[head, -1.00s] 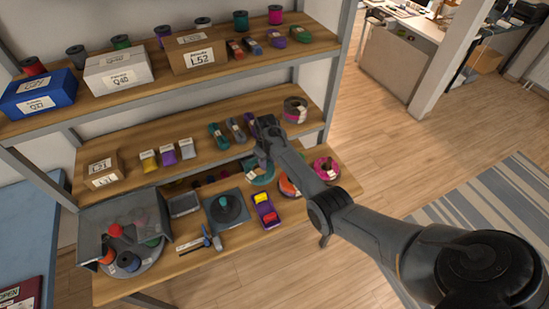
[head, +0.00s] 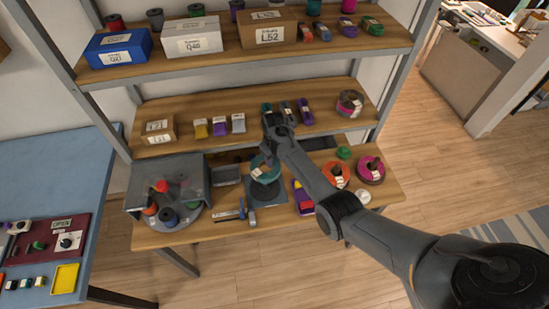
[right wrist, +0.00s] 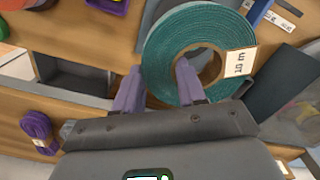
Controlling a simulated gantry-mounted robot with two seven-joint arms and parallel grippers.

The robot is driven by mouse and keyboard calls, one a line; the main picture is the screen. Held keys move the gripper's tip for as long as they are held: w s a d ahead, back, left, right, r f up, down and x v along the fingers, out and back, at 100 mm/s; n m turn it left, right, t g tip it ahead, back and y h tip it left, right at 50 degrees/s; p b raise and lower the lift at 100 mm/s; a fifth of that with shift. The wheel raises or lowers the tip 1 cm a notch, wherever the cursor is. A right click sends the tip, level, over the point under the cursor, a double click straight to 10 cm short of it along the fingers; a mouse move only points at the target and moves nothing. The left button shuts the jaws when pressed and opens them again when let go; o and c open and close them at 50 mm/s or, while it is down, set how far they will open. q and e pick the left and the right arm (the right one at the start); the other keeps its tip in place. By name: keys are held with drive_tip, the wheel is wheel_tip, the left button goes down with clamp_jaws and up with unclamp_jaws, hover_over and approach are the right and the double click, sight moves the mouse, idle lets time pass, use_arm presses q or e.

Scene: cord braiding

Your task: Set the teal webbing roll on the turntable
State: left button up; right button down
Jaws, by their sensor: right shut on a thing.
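The teal webbing roll (head: 258,162) is a flat ring with a white label, partly hidden by my arm in the head view. My right gripper (head: 266,154) is shut on its band. In the right wrist view, one finger is in the hole of the roll (right wrist: 160,45) and the other is outside it. The turntable (head: 266,190), a dark round plate on a square grey base, stands on the lower shelf. The roll is over it in the head view; I cannot tell whether they touch. My left gripper is not in view.
A grey hooded carousel (head: 194,216) with spools stands to the left. A purple bin (head: 303,196), an orange roll (head: 335,174) and a magenta roll (head: 371,169) are to the right. Blue-handled tools (head: 251,215) lie in front. The middle shelf (head: 190,143) is above.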

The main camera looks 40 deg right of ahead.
drive_tip(key=shift+f+b, duration=1.8)
drive_tip(key=shift+b, duration=0.1)
drive_tip(key=shift+f+b, duration=0.45)
drive_tip(key=shift+f, duration=0.5)
drive_tip(key=c, duration=1.2)
unclamp_jaws()
drive_tip(key=shift+c, duration=0.2)
drive_tip(key=c, duration=0.5)
drive_tip(key=shift+f+b, duration=0.4)
drive_tip(key=shift+f, duration=0.2)
drive_tip(key=shift+f+b, duration=0.45)
drive_tip(key=shift+f, duration=0.2)
